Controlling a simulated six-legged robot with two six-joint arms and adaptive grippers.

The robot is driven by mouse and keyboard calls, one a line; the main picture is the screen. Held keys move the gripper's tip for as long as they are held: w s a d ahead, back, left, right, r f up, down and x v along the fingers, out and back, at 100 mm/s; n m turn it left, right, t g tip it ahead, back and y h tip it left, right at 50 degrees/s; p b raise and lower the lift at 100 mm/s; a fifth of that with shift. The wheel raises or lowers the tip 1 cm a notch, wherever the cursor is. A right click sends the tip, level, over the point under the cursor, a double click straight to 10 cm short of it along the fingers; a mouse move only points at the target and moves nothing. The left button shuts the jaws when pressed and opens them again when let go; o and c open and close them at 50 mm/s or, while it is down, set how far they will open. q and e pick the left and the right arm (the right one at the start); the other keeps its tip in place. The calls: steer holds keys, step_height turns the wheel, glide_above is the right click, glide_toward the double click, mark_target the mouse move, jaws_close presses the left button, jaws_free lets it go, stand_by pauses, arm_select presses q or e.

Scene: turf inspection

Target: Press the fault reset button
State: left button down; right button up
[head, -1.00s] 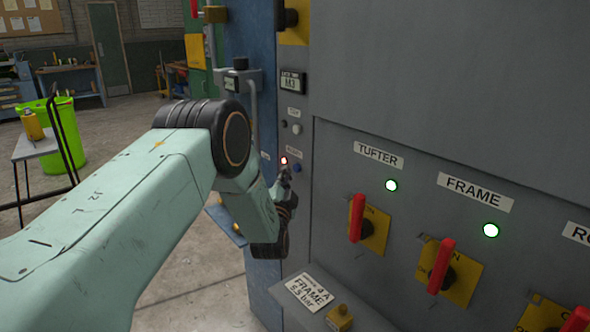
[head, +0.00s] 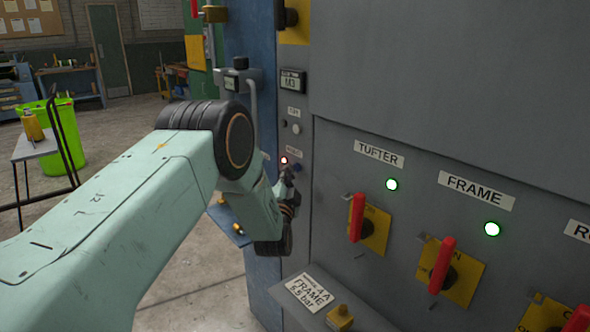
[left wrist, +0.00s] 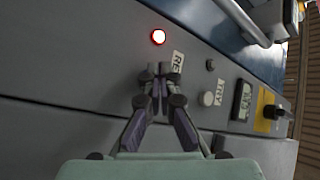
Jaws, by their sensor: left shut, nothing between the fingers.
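A lit red lamp (head: 284,160) is on the grey panel under a small label, and it also shows in the left wrist view (left wrist: 158,37). That label (left wrist: 178,62) reads "RE" in the wrist view, with its rest hidden by a finger. My left gripper (head: 288,172) is shut and empty, its fingertips at the panel just below the lamp. In the wrist view the closed fingertips (left wrist: 160,73) cover the spot beside the label, so the button there is mostly hidden. I cannot tell whether the tips touch it. My right gripper is not in view.
A white button (head: 296,129) and a small display (head: 293,81) sit above on the panel. Red-handled switches (head: 357,217) with lit green lamps (head: 392,184) stand out to the right. A brass-coloured knob (head: 340,318) is below. Open floor lies left.

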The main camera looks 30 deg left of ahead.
arm_select(q)
steer(key=shift+w+d, duration=0.2)
steer(key=shift+w, duration=0.2)
stand_by(0.3)
steer(key=shift+s, duration=0.2)
steer(key=shift+s+a+p, duration=0.3)
steer(key=shift+s+p, duration=0.15)
steer(key=shift+s, duration=0.25)
steer(key=s+p, duration=0.1)
steer(key=s+a+p, duration=0.1)
steer(key=s, duration=0.1)
steer(key=s+a+p, duration=0.1)
steer(key=shift+s, duration=0.25)
stand_by(1.0)
